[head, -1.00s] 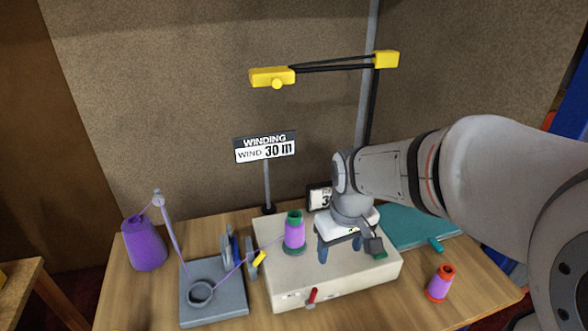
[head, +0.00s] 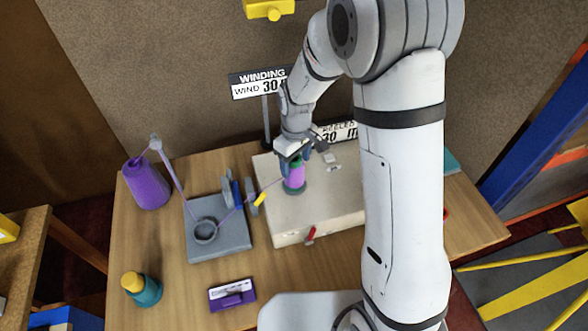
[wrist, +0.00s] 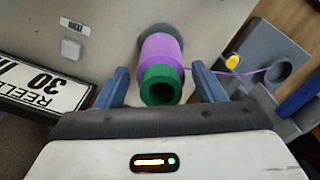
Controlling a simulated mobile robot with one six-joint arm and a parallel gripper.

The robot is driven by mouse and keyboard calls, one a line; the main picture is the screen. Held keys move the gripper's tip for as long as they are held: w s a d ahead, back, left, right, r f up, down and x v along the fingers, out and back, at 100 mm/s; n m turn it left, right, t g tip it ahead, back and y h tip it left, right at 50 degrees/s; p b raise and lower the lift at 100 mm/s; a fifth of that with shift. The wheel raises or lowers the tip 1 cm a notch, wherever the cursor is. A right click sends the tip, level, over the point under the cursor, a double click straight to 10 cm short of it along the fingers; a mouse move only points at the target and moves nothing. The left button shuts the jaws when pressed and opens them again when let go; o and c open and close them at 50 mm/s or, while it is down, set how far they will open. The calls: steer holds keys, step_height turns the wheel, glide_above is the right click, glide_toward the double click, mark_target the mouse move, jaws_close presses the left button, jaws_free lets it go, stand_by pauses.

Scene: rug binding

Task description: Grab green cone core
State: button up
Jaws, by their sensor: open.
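The green cone core (head: 293,187) stands upright on the pale winding machine (head: 323,207), wound with purple thread. In the wrist view its green hollow end (wrist: 160,86) faces the camera, with the purple winding behind it. My gripper (head: 300,160) is at the top of the core in the head view. In the wrist view my open gripper's blue fingers (wrist: 161,86) stand on either side of the core, with a gap on each side. A purple thread runs from the core to the grey tension stand (head: 222,240).
A large purple cone (head: 146,184) stands at the left. A winding sign (head: 258,86) stands behind the machine.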

mark_target(295, 182)
steer(key=shift+f, duration=1.25)
steer(key=shift+c, duration=0.4)
steer(key=c, duration=1.1)
